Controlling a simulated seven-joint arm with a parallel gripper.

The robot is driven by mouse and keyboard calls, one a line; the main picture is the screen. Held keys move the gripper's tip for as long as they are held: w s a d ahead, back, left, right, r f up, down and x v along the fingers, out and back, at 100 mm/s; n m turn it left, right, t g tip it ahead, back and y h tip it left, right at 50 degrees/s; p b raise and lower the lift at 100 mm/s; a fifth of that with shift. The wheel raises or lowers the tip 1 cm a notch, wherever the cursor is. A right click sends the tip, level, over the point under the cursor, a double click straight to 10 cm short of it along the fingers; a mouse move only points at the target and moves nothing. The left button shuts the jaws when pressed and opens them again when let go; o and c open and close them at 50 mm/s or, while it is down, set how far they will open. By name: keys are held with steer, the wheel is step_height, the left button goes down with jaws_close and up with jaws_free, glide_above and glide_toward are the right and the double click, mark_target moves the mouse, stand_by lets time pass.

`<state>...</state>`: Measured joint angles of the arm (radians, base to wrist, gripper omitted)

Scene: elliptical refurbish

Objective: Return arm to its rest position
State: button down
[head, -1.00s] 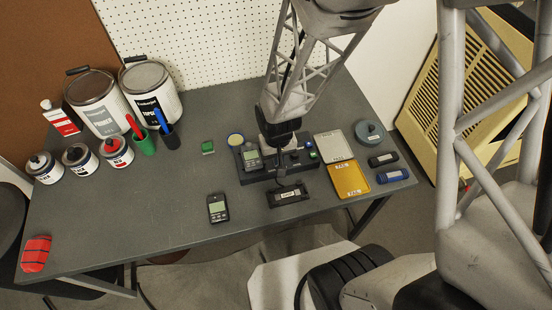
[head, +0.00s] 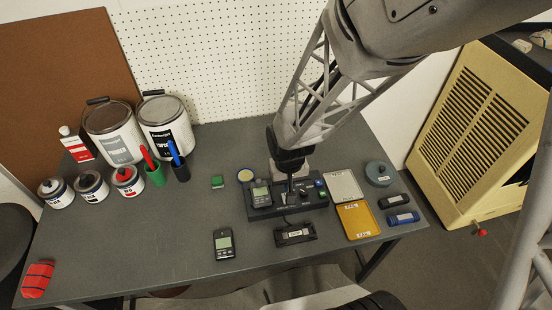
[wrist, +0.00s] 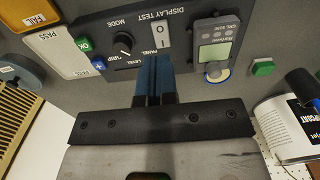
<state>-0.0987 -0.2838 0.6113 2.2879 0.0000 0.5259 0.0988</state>
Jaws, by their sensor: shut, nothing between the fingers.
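My gripper (wrist: 154,82) is shut and empty, with blue finger pads pressed together. In the wrist view it points at the dark test panel (wrist: 150,35), which has a MODE knob, a rocker switch and green and blue buttons. In the head view my gripper (head: 290,182) hangs over the test panel (head: 268,211), and the arm hides part of the panel. Whether the fingertips touch the panel I cannot tell. A grey meter with a screen (head: 261,194) sits in the panel's left part.
A second meter (head: 223,244) and a black labelled block (head: 295,234) lie in front. White (head: 344,185) and yellow (head: 358,221) trays stand at right. Paint cans (head: 165,128) and cups with markers (head: 179,170) stand at left. The table's front left (head: 140,250) is mostly clear.

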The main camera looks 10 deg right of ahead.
steer(key=shift+r, duration=0.3)
stand_by(0.4)
steer(key=s+d+r+t, duration=0.1)
steer(key=s+r, duration=0.3)
steer(key=r, duration=0.5)
steer(key=s+d+r, duration=0.2)
steer(key=s+r, duration=0.2)
steer(key=r, duration=0.5)
steer(key=s+d+r+t, duration=0.1)
steer(key=s+r, duration=0.3)
steer(key=r, duration=0.5)
steer(key=shift+d+r+t, duration=0.2)
steer(key=shift+d+t, duration=0.05)
steer(key=shift+t, duration=0.05)
steer(key=shift+w, duration=0.15)
steer(key=w+a+f+n+g, duration=0.1)
steer(key=w+a+f+n, duration=0.1)
steer(key=w+f+n, duration=0.5)
steer(key=w+a+f+n+g, duration=0.1)
steer(key=w+a+f+n, duration=0.1)
steer(key=w+f+n, duration=0.5)
step_height(320, 180, down, 6)
steer(key=n, duration=0.4)
steer(key=shift+a+f+g, duration=0.2)
steer(key=shift+a+g, duration=0.05)
steer(key=shift+g, duration=0.05)
steer(key=shift+f, duration=0.1)
